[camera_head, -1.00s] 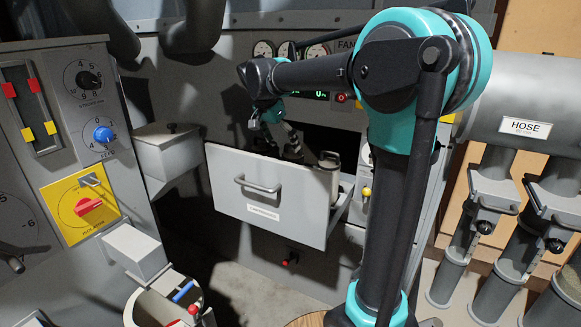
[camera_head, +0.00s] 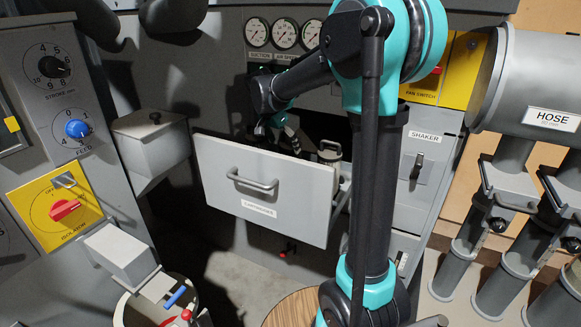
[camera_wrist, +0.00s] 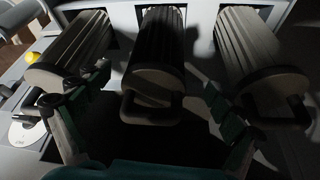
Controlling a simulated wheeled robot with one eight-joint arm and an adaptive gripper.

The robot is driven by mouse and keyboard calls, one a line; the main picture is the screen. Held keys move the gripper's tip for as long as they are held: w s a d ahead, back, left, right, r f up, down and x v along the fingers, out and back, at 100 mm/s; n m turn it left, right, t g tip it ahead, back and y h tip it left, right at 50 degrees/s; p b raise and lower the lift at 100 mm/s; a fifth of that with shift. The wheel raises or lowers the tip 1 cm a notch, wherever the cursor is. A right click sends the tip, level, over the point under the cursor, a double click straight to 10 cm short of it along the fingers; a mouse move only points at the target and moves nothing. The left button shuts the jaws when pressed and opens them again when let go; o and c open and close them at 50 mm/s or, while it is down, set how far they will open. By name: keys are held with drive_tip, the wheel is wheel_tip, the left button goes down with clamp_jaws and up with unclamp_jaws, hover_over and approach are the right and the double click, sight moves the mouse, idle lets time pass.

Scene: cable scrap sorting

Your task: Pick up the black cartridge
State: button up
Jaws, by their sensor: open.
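An open grey drawer (camera_head: 222,184), its label reading roughly "Cartridges", stands out from the machine front. In the wrist view three ribbed cartridges with end handles lie side by side. The middle cartridge (camera_wrist: 160,40) looks black, though shadow covers it. The left cartridge (camera_wrist: 78,50) looks dark grey and the right cartridge (camera_wrist: 245,45) paler grey. My gripper (camera_wrist: 157,84) is open and empty, its fingers either side of the middle cartridge's near end; contact cannot be told. In the head view my gripper (camera_head: 282,136) is over the drawer, partly hidden behind its front.
A cartridge end (camera_head: 330,152) shows at the drawer's right side. A grey box (camera_head: 153,143) juts out left of the drawer. The shaker panel (camera_head: 420,165) and hose pipes (camera_head: 510,200) stand to the right. The round wooden top (camera_head: 290,308) is at the bottom.

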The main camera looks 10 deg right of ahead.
drive_tip(key=x, duration=0.7)
drive_tip(key=shift+d, duration=0.3)
drive_tip(key=shift+r, duration=0.15)
drive_tip(key=c, duration=1.6)
drive_tip(key=shift+r, duration=0.1)
drive_tip(key=shift+c, duration=0.2)
